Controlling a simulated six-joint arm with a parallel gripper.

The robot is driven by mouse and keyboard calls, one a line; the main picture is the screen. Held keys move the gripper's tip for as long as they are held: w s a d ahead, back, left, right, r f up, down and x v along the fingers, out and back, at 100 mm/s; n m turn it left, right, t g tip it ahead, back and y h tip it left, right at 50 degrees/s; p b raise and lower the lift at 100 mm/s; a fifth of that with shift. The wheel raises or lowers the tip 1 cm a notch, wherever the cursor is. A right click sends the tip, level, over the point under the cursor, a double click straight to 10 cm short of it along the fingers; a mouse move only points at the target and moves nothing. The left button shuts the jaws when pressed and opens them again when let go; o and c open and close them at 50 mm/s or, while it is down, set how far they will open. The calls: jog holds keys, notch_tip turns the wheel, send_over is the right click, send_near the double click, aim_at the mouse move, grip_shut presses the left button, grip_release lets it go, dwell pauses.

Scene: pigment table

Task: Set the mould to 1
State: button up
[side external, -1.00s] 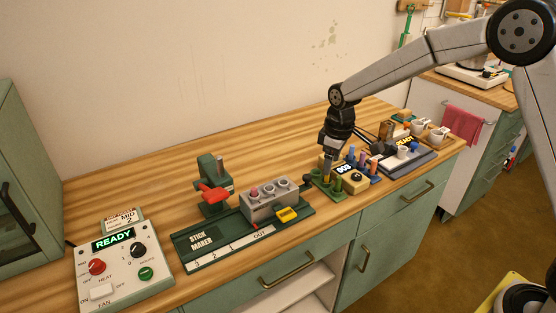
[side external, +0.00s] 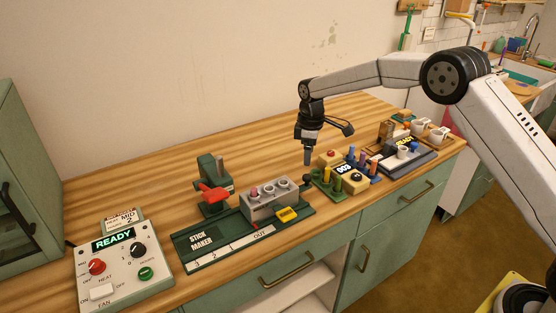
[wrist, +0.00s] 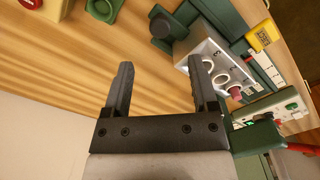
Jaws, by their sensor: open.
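The mould (side external: 271,200) is a grey block with round holes on top, one holding a pink stick. It sits on the green stick maker rail (side external: 186,252), whose white strip carries the marks 3, 2, 1 and OUT. The mould is at the OUT end, right of the numbers. A black knob (side external: 307,181) stands at the rail's right end; it also shows in the wrist view (wrist: 160,25). A yellow tag (side external: 287,214) is at the mould's front. My gripper (side external: 307,160) is open and empty, pointing down above the black knob. In the wrist view the mould (wrist: 212,62) lies right of the fingers.
A red-handled green press (side external: 214,195) stands behind the rail. A control box (side external: 123,265) reading READY is at the left. A holder with coloured sticks (side external: 345,170) and a dark scale (side external: 408,158) stand to the right. Bare wood lies behind the mould.

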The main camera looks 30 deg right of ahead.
aim_at(307, 176)
jog(key=shift+f, duration=3.8)
grip_shut()
